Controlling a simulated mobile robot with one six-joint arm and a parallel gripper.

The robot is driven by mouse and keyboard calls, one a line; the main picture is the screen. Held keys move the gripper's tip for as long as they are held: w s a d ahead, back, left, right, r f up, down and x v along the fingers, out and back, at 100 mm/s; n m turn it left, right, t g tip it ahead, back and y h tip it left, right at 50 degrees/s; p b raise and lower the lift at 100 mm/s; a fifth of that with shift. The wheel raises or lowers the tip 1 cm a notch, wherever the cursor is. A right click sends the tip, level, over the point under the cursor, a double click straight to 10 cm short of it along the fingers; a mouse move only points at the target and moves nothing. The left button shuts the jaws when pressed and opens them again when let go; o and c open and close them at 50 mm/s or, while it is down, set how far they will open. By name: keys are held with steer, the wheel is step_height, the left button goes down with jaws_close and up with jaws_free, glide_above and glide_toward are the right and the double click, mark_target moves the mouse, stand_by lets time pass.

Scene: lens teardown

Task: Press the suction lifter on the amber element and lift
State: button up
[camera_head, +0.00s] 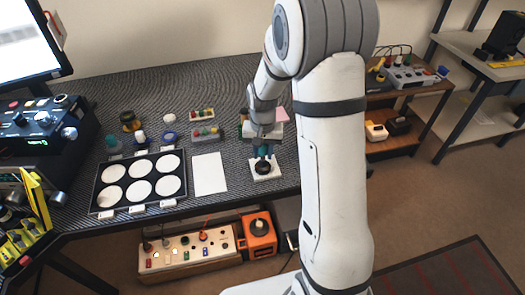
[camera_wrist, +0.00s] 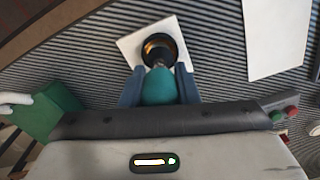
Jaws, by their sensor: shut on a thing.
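My gripper (camera_head: 262,149) is shut on a teal bulb-shaped suction lifter (camera_wrist: 158,86), held between two blue fingers. The lifter also shows in the head view (camera_head: 263,153), pointing down. Beneath it is a dark round lens barrel (camera_head: 263,168) on a white square pad (camera_head: 275,174). In the wrist view, the amber element (camera_wrist: 152,44) shows as an amber glint inside the barrel's black ring. The lifter's lower end overlaps the ring's near side there. I cannot tell whether its cup touches the amber element.
A black tray (camera_head: 103,207) with several white discs lies left on the ribbed mat. A white sheet (camera_head: 210,174) lies between tray and pad. Small jars, a blue ring (camera_head: 169,136) and part boxes stand behind. A green block (camera_wrist: 48,112) is at left in the wrist view.

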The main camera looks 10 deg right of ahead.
steer(key=shift+f+b, duration=0.4)
steer(key=shift+f, duration=0.2)
stand_by(0.9)
steer(key=shift+r, duration=0.1)
steer(key=shift+r+p, duration=3.85)
steer(key=shift+r, duration=1.6)
steer(key=shift+s+f, duration=0.1)
